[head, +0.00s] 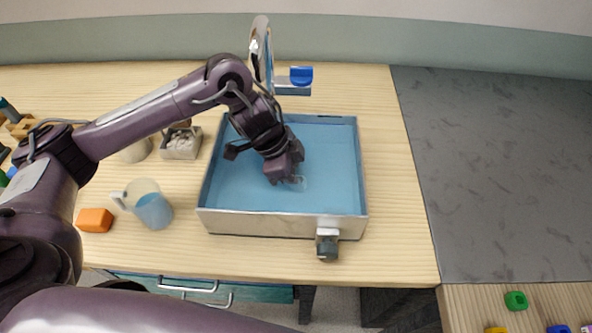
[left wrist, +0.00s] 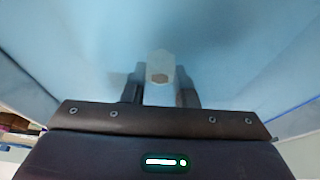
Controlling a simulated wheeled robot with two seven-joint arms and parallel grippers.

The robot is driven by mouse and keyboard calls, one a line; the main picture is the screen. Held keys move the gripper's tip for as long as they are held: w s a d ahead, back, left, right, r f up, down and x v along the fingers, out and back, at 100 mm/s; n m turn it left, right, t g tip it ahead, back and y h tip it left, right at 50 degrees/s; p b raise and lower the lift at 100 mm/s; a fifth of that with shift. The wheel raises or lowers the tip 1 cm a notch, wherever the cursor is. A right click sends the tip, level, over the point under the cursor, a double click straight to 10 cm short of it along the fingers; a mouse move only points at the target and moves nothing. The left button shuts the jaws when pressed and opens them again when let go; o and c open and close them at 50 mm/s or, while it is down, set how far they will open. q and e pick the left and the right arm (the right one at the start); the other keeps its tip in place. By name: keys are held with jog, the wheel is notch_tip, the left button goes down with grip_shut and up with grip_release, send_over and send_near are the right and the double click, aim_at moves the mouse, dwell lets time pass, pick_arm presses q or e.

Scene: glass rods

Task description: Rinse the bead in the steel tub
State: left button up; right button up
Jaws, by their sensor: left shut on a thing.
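The steel tub (head: 260,223) stands on the wooden table, its inside blue, apparently with water. My left gripper (head: 292,180) reaches down inside the tub, near its middle. In the left wrist view its two dark fingers (left wrist: 161,88) are shut on a pale, clear bead (left wrist: 160,66) with a brownish patch on its face. In the head view only a faint, clear bit of the bead (head: 303,183) shows beside the fingertips. I cannot tell how deep it is in the water. My right gripper is not in view.
A tap-like arch (head: 260,42) and a blue block on a ledge (head: 301,76) stand behind the tub. A valve (head: 327,244) juts from its front wall. A jug (head: 151,205), an orange block (head: 95,220) and a small box of pale pieces (head: 181,144) are left.

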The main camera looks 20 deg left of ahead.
pick_arm(q)
jog(key=shift+f, duration=0.25)
